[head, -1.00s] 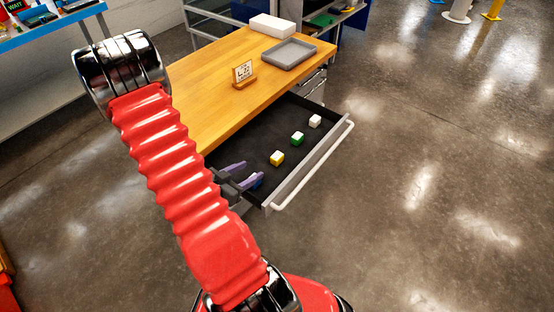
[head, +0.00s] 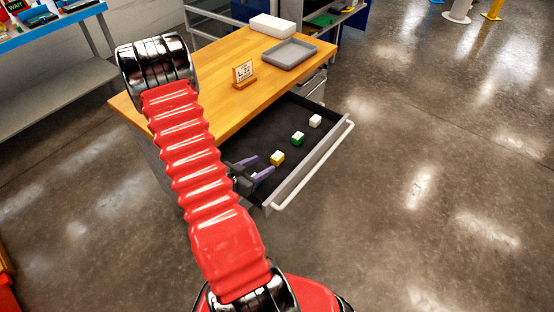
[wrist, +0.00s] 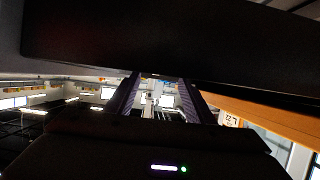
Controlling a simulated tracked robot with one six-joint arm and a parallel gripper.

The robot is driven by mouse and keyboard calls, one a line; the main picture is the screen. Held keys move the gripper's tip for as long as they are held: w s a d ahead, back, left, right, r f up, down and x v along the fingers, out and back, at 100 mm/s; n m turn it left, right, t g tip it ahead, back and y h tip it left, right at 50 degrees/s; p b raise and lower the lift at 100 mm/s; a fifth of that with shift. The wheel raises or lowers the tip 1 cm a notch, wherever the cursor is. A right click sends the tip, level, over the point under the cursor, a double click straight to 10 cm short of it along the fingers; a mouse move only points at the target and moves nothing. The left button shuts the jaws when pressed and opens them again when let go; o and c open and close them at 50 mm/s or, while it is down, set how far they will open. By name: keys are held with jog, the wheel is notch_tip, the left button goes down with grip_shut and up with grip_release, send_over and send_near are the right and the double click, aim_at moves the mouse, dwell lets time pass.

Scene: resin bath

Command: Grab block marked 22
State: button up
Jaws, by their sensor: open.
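In the head view a yellow block (head: 277,158), a green block (head: 298,138) and a white block (head: 315,120) lie in a row in the open black drawer (head: 262,135). Their markings are too small to read. My gripper (head: 257,166) is over the near-left end of the drawer, open, its purple fingers just left of the yellow block. In the wrist view nothing sits between the open fingers (wrist: 160,98); only the distant room shows there. A blue block seen earlier near the gripper is now hidden.
The wooden desk (head: 215,95) holds a small sign (head: 243,72), a grey tray (head: 289,54) and a white box (head: 272,25). The drawer's front has a white handle (head: 315,165). Open floor lies right of the drawer.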

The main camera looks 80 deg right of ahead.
aim_at(274, 158)
jog(key=shift+x, duration=1.25)
jog(key=shift+d, duration=0.15)
jog(key=shift+x, duration=2.5)
jog(key=shift+s+f, duration=0.1)
jog(key=shift+c, duration=0.2)
jog(key=c, duration=1.1)
notch_tip(274, 158, up, 10)
